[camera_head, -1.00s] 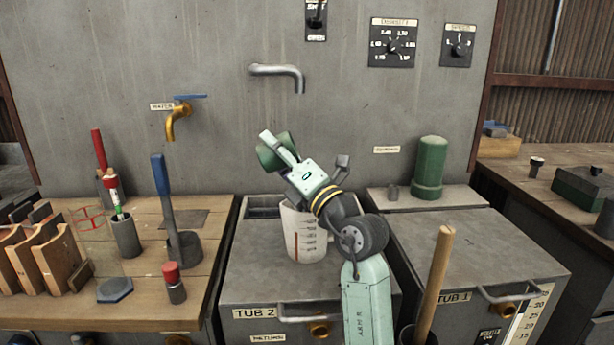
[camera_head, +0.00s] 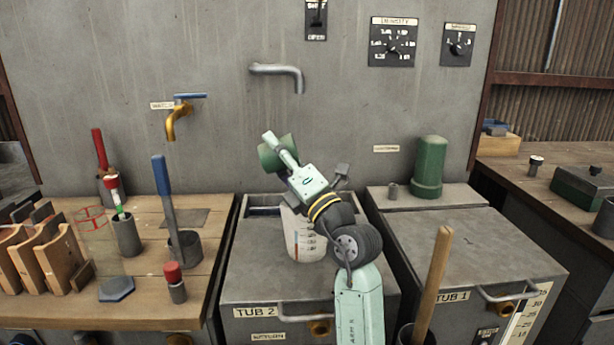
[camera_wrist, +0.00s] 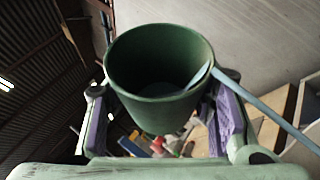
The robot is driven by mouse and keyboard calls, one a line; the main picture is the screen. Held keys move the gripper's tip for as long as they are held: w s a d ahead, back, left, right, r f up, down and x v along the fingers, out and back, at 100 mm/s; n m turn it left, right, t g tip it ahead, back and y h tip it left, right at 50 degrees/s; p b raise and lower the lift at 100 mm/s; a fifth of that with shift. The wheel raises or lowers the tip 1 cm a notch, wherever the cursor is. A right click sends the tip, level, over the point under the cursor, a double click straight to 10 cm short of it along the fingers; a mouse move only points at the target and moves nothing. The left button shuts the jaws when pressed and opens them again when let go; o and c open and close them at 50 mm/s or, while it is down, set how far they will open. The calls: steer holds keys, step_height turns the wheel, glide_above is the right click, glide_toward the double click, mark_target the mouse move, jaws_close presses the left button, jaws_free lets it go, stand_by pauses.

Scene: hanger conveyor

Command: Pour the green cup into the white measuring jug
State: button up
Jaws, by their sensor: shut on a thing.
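The green cup (camera_head: 270,158) is held in my gripper (camera_head: 283,152) above the white measuring jug, tilted. In the wrist view the cup (camera_wrist: 152,117) shows its open mouth between the two finger pads of my gripper (camera_wrist: 165,112). Its inside is dark green with a paler patch at the bottom; I cannot tell whether that is liquid. The white measuring jug (camera_head: 304,243) stands upright on the Tub 2 lid, with red marks on its side. My arm covers its right part and upper rim. The cup is up and left of the jug, apart from it.
The Tub 2 lid (camera_head: 258,277) has free room left of the jug. A steel spout (camera_head: 277,69) sticks out of the wall above. A tall green cylinder (camera_head: 430,165) stands at the right. Tools stand on the wooden bench (camera_head: 140,262) at the left.

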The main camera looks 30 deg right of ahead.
steer(key=shift+s+d+f+m+t+h+p, duration=0.15)
steer(key=shift+m+t+h+p, duration=0.25)
steer(key=shift+m+h+p, duration=0.35)
steer(key=shift+d+f+m+t+h+p, duration=0.15)
steer(key=shift+m+t+h+p, duration=0.3)
steer(key=shift+m, duration=0.4)
stand_by(0.4)
steer(key=shift+r, duration=0.1)
